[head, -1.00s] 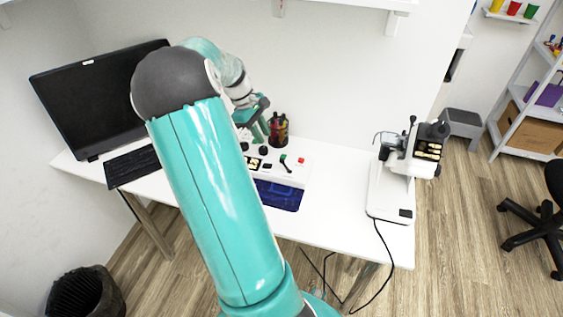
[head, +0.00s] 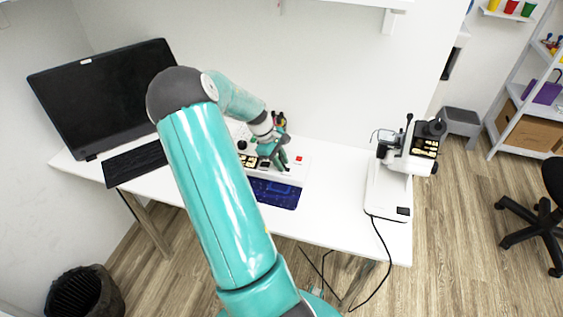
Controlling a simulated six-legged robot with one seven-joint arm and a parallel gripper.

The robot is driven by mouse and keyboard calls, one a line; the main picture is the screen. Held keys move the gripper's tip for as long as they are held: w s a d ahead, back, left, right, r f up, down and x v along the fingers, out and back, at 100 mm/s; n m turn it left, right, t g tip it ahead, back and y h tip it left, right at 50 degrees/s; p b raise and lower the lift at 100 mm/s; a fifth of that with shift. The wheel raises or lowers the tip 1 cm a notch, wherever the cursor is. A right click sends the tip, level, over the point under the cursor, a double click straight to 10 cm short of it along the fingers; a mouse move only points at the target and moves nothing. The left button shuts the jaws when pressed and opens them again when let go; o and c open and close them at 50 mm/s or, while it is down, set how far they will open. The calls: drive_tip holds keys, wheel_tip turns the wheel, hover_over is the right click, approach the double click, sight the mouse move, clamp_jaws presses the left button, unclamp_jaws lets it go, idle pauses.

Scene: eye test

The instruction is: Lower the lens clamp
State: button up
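A white and black optical instrument (head: 378,190) stands on the right part of the white desk. A small black, thin-armed part (head: 384,138) sticks out on its left side. I cannot tell for sure whether this is the lens clamp, or whether it is raised or lowered. My gripper (head: 280,160) is well to the left of the instrument, over a white panel (head: 302,170) with knobs and coloured buttons. Its fingers are small and partly overlap the panel, so I cannot tell open from shut or whether they touch it.
A black monitor (head: 105,95) and a keyboard (head: 136,164) occupy the desk's left side. A blue tray (head: 277,194) lies in front of the panel. A pen cup (head: 279,119) is partly hidden behind my arm. Bare desk (head: 335,190) lies between panel and instrument.

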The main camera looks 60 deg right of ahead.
drive_tip(key=shift+s+f, duration=0.15)
drive_tip(key=shift+f, duration=0.1)
clamp_jaws()
